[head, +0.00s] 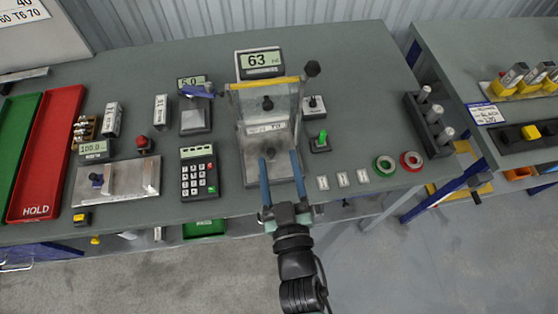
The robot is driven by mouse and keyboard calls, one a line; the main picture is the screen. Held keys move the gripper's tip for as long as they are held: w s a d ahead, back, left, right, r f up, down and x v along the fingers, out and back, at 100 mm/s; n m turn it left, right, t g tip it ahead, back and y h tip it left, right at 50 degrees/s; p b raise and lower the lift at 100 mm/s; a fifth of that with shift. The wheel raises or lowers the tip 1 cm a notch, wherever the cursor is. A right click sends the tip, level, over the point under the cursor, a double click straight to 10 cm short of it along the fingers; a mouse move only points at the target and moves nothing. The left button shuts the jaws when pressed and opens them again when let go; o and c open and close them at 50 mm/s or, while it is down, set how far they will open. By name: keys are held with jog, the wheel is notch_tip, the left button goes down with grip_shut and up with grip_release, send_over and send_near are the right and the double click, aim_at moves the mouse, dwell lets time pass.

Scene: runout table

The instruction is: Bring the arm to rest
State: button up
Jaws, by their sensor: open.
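My gripper (281,174) is at the lower middle of the head view, with two blue fingers spread apart and nothing seen between them. It reaches over the front edge of the grey table (235,203). Its fingertips overlap, in the picture, the lower part of a metal fixture with a clear guard (265,104) and a yellow top bar. I cannot tell whether they touch it. My black arm extends down from the gripper toward the bottom of the picture.
A display reading 63 (259,62) stands behind the fixture. A keypad (199,171) is left of the gripper, with a red HOLD tray (47,155) farther left. Green (385,165) and red (411,161) rings lie right. A second table (470,60) stands across a gap.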

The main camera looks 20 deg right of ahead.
dwell(0.4)
jog(key=w+a+r+t+b, duration=0.1)
jog(key=w+r, duration=0.3)
jog(key=r, duration=0.4)
jog(key=w+a+r+m+t+b, duration=0.1)
jog(key=w+r+t, duration=0.15)
jog(key=r, duration=0.55)
jog(key=w+a+r+t+b, duration=0.1)
jog(key=w+r, duration=0.3)
jog(key=r, duration=0.4)
jog(key=s+a+r+t+y+b, duration=0.1)
jog(key=s+a+r, duration=0.2)
jog(key=r, duration=0.5)
jog(key=s+a+r+n+t+y+b, duration=0.1)
jog(key=s+a+r+t+y, duration=0.1)
jog(key=r, duration=0.7)
jog(key=s+a+r+t+y+b, duration=0.1)
jog(key=s+a+r, duration=0.3)
jog(key=r, duration=0.4)
jog(key=shift+s+a+r+n+t+y, duration=0.25)
jog(key=shift+s+t+y, duration=0.2)
jog(key=shift+t, duration=0.3)
jog(key=shift+w+f, duration=0.1)
